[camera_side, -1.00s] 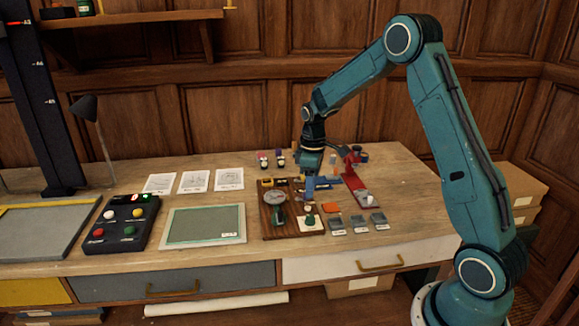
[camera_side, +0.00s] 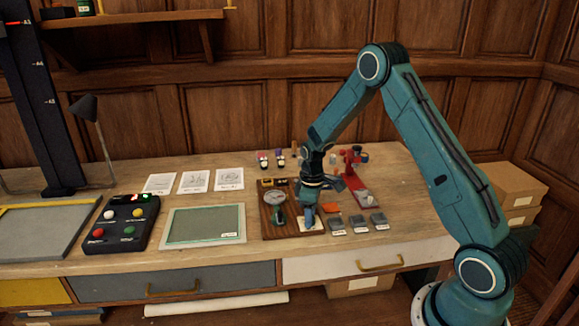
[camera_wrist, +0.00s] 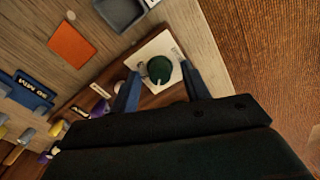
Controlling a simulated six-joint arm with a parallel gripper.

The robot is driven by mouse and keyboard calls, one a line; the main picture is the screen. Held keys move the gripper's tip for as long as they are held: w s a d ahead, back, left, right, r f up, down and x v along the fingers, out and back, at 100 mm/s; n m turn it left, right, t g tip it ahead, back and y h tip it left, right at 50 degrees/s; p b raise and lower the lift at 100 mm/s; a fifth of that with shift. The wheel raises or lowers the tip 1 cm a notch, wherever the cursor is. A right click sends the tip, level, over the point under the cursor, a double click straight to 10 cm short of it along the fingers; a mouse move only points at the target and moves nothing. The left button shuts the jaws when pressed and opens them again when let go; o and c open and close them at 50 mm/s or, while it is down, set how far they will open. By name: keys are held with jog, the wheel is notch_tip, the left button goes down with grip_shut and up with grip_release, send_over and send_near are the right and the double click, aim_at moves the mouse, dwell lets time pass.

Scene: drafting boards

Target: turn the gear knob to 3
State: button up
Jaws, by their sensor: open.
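The gear knob (camera_wrist: 159,68) is a round dark green knob with a pale pointer mark, set on a white plate (camera_wrist: 163,48) on a brown wooden board. Small markings on the plate are too small to read. My gripper (camera_wrist: 160,72) is open, with one blue finger on each side of the knob; I cannot tell whether either finger touches it. In the side view my gripper (camera_side: 309,216) is low over the white plate (camera_side: 318,226) and hides the knob.
The wooden board (camera_side: 268,224) also carries a round dial (camera_side: 275,198). An orange square (camera_side: 331,208) and several grey trays (camera_side: 356,222) lie to the right. A red stand (camera_side: 355,178) is behind, and a green mat (camera_side: 204,224) lies to the left.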

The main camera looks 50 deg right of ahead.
jog(key=c, duration=1)
jog(key=shift+m, duration=0.4)
jog(key=m, duration=1.2)
jog(key=shift+r+m, duration=0.1)
jog(key=shift+m, duration=0.2)
jog(key=m, duration=0.4)
jog(key=shift+m, duration=0.4)
